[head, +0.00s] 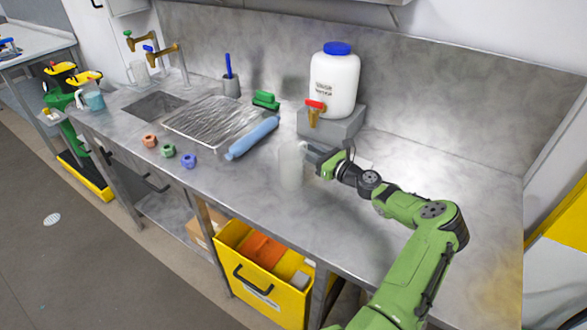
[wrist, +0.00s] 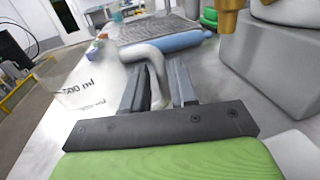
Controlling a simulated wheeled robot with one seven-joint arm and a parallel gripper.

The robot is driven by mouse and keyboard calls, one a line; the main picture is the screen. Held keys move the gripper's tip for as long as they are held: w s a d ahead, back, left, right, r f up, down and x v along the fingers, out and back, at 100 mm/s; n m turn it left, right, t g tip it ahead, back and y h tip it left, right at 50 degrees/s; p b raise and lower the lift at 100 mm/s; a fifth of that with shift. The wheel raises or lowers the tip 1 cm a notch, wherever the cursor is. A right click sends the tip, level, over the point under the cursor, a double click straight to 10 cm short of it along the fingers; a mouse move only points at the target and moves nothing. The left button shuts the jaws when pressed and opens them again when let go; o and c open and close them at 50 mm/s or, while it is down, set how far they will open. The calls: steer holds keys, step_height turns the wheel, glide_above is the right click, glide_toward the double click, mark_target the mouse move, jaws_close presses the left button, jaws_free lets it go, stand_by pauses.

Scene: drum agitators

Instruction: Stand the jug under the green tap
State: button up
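The jug (head: 291,165) is translucent white and upright on the steel counter, right of the blue roll. Its side with "500 ml" print (wrist: 88,92) and its curved handle (wrist: 152,58) show in the wrist view. My gripper (head: 314,160) reaches in from the right. Its fingers are close together on both sides of the handle and look shut on it. I cannot tell whether the jug's base touches the counter. The green tap (head: 128,36), brass with a green handle, is on the back wall at far left, beside the blue tap (head: 150,49).
A clear vessel (head: 138,73) stands near the taps, behind the sink (head: 154,106). A wrapped tray (head: 212,118), blue roll (head: 252,138) and several coloured nuts (head: 168,151) lie between jug and sink. A white container (head: 335,82) with a red tap stands on a grey block behind.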

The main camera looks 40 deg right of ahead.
steer(key=shift+w, duration=0.25)
steer(key=shift+s, duration=0.1)
steer(key=shift+c, duration=0.2)
jaws_close()
